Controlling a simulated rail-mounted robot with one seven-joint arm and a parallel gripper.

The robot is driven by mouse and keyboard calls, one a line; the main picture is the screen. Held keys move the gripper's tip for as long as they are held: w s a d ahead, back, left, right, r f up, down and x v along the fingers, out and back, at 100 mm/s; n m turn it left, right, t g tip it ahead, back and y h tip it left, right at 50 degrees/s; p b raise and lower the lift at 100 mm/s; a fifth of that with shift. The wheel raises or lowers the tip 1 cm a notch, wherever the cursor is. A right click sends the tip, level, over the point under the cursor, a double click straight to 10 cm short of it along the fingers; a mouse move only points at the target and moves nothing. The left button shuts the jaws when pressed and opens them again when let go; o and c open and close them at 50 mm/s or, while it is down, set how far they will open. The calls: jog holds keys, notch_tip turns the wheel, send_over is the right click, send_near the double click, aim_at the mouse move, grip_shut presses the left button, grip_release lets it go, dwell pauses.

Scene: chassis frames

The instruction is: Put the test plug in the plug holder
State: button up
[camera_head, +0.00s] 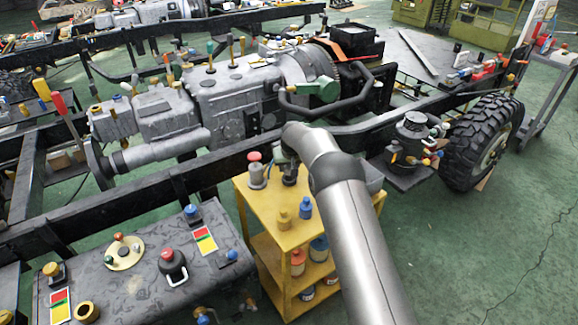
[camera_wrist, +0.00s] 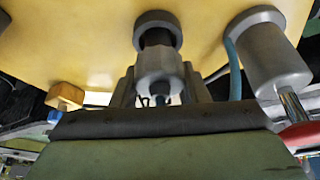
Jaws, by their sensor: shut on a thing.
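My gripper (camera_head: 289,172) is low over the yellow cart's top, partly hidden by my arm in the head view. In the wrist view its fingers (camera_wrist: 162,88) are closed around a grey stepped cylindrical piece (camera_wrist: 158,68), which looks like the test plug. A black section runs from this piece to a grey ring (camera_wrist: 157,20) at the cart top; I cannot tell whether the ring is part of it or separate. I cannot clearly identify the plug holder. Beside my gripper stands a grey cylinder with a red knob (camera_head: 256,170), which also shows in the wrist view (camera_wrist: 272,58).
The yellow cart (camera_head: 262,208) also carries a small yellow fitting (camera_head: 284,217) and a blue-topped one (camera_head: 305,210). A dark chassis rail (camera_head: 180,183) runs behind the cart. A grey tank (camera_head: 130,270) with fittings is at the left. The cart's front top is partly clear.

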jog(key=o, duration=1.1)
jog(key=shift+f, duration=0.1)
jog(key=shift+c, duration=0.2)
jog(key=shift+r, duration=0.25)
jog(key=b+v, duration=0.1)
jog(key=v, duration=1.1)
jog(key=shift+s, duration=0.15)
